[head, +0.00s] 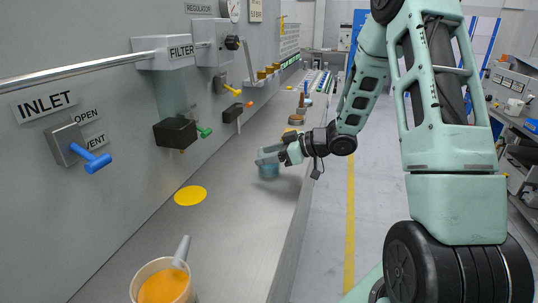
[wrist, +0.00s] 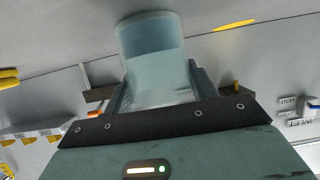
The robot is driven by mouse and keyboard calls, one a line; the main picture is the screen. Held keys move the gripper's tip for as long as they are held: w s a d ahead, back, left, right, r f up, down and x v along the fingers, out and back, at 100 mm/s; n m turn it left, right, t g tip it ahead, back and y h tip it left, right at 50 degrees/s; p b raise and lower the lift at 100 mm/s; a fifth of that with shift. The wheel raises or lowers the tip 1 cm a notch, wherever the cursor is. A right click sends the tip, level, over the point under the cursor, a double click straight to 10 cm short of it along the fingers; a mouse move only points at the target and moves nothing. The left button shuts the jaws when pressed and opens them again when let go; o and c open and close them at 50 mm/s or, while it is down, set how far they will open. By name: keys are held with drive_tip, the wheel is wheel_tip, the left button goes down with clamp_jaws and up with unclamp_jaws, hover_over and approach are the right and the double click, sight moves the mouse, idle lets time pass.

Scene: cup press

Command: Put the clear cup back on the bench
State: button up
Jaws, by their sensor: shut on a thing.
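The clear cup shows as a bluish, see-through cup (head: 268,170) at the near side of my gripper in the head view. My gripper (head: 271,155) reaches in from the right and is shut on it. In the wrist view the cup (wrist: 152,55) stands between the two fingers, which press on its sides. The cup is over the grey bench (head: 235,225), close to its surface. I cannot tell whether its base touches. The fingers hide part of the cup in the head view.
A yellow disc (head: 190,195) lies flat on the bench. A pot of orange liquid (head: 163,284) stands at the near end, handle up. Wall valves with blue (head: 97,162), green (head: 204,131) and orange handles jut out on the left. Small brown objects (head: 297,117) stand farther back.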

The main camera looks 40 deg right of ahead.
drive_tip(key=o, duration=1.1)
drive_tip(key=shift+f, duration=0.1)
